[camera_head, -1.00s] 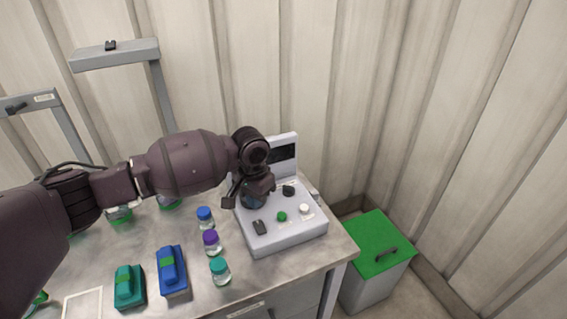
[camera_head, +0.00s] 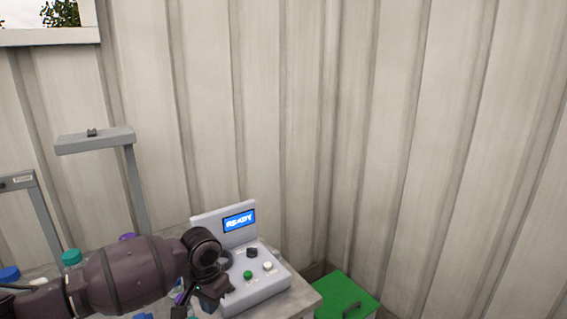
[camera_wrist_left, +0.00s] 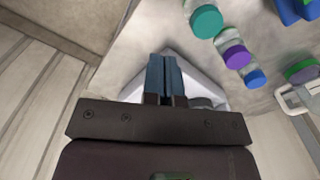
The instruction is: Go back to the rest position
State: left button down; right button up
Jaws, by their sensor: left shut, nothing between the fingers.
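My left arm reaches in from the lower left in the head view, and its gripper (camera_head: 208,303) is at the left front part of the grey control box (camera_head: 259,289). In the left wrist view the two blue fingers (camera_wrist_left: 165,78) are together with nothing between them, above the pale box. The box's screen (camera_head: 239,222) is lit blue and reads READY. A green button (camera_head: 248,275), a white button (camera_head: 267,266) and a dark knob (camera_head: 252,252) show on its top. My right gripper is in neither view.
Vials with teal (camera_wrist_left: 206,21), purple (camera_wrist_left: 236,56) and blue (camera_wrist_left: 255,78) caps stand beside the box. A green-lidded bin (camera_head: 345,297) is right of the table. A grey stand (camera_head: 133,180) rises at the back left, before the corrugated wall.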

pick_arm(q)
jog(key=w+d+r+m+t+h, duration=0.55)
jog(key=d+r+t+h, duration=0.2)
jog(key=d+t, duration=0.25)
jog(key=s+a+f+n+y, duration=0.2)
jog(key=s+a+f+n, duration=0.1)
jog(key=s+a+f, duration=0.4)
jog(key=s+a+f+n+t+y+b, duration=0.1)
jog(key=s+a+f+n+y, duration=0.2)
jog(key=s, duration=1.1)
jog(key=s+a+f+n+y+b, duration=0.1)
jog(key=s+a+f+n+y, duration=0.1)
jog(key=s+a+f, duration=0.8)
notch_tip(320, 180, down, 5)
jog(key=shift+s+a+r+n+t+y, duration=0.2)
jog(key=shift+s+a+n+t+y, duration=0.2)
jog(key=shift+n, duration=0.45)
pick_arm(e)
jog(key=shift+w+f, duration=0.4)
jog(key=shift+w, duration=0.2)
